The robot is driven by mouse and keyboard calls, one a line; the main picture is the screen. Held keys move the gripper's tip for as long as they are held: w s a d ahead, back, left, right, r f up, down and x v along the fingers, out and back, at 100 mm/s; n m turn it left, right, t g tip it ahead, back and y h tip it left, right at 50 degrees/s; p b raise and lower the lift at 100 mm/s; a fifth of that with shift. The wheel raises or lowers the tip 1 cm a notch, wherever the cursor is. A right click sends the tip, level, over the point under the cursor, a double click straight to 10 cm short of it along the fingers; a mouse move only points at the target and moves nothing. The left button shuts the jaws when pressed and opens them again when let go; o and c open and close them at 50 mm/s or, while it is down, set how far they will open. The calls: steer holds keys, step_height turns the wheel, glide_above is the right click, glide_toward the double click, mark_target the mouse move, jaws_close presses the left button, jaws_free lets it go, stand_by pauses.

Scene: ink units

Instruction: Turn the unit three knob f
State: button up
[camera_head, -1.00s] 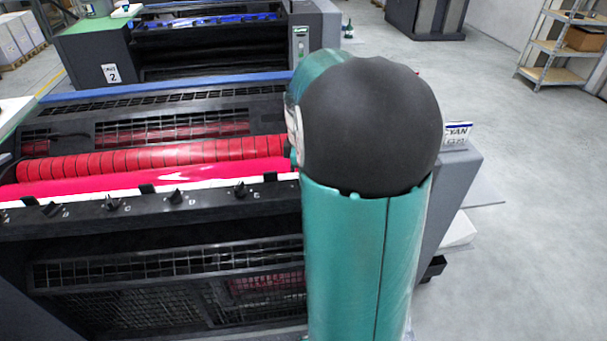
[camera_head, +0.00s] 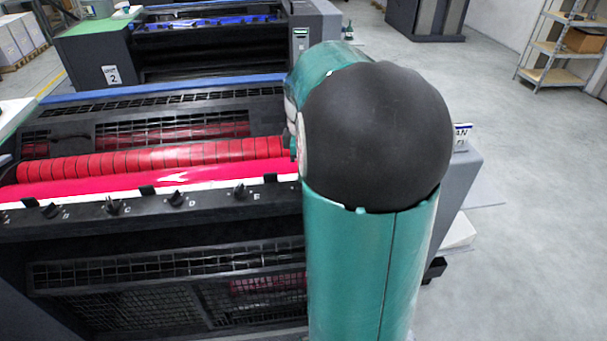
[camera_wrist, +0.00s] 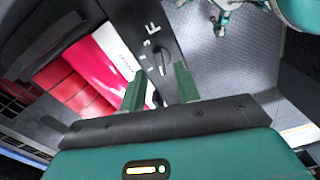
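A black knob (camera_wrist: 160,62) shows in the wrist view on a dark rail, below a white letter F. My gripper (camera_wrist: 158,74) is open, with one green finger on each side of the rail. The knob lies in line with the gap, around or just beyond the fingertips; I cannot tell whether they touch it. In the head view, knobs C (camera_head: 113,207), D (camera_head: 177,199) and E (camera_head: 240,192) stand on the rail of the near unit. Knob F and my gripper are hidden there behind my arm. No number shows on this near unit.
A red segmented roller and a bright magenta ink strip (camera_head: 150,178) lie behind the rail. A unit labelled 2 (camera_head: 112,75) stands beyond. Open grey floor (camera_head: 540,200) lies to the right, with a shelf (camera_head: 556,45) farther back.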

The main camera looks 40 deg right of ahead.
step_height(320, 180, up, 11)
steer(key=shift+f, duration=0.15)
stand_by(0.5)
steer(key=s+a+f+m+t, duration=0.2)
steer(key=s+a+m, duration=0.2)
steer(key=a, duration=0.9)
steer(key=s+a+f+m+t, duration=0.2)
steer(key=s+a, duration=0.4)
steer(key=a, duration=0.8)
steer(key=shift+s+f+m+t, duration=0.15)
steer(key=shift+s+m+t, duration=0.25)
steer(key=shift+m+t, duration=0.6)
